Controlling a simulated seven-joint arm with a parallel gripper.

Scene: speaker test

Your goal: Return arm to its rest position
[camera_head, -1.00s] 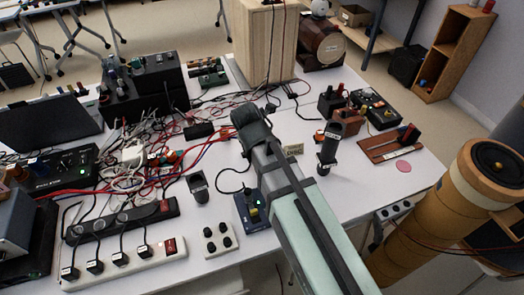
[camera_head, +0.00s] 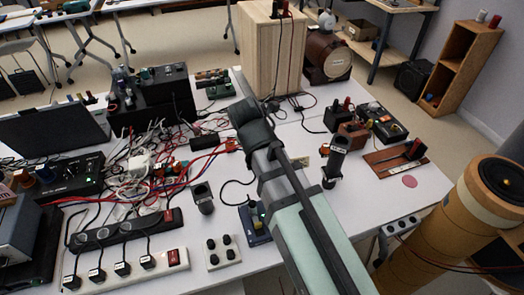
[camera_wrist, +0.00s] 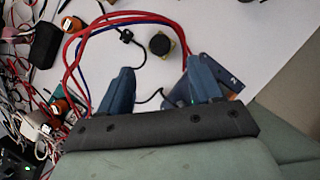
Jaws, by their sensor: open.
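My arm reaches up from the lower right in the head view, over the white table (camera_head: 345,200). Its dark wrist end is above the middle of the table, and my fingers are not clearly visible there. In the wrist view my gripper (camera_wrist: 162,65) is open, with its two blue fingers apart and nothing held between them. Red and dark blue cables loop just beyond the fingertips. A small dark round piece (camera_wrist: 160,44) lies on the tabletop past the gap. A blue device (camera_wrist: 232,82) is partly hidden behind the right finger.
Tangled cables (camera_head: 150,180), a power strip (camera_head: 130,268) and black boxes fill the table's left. A black cylinder (camera_head: 335,160) stands right of my arm. A wooden cabinet (camera_head: 268,55) stands behind. A tall tan cylinder (camera_head: 435,235) is at right.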

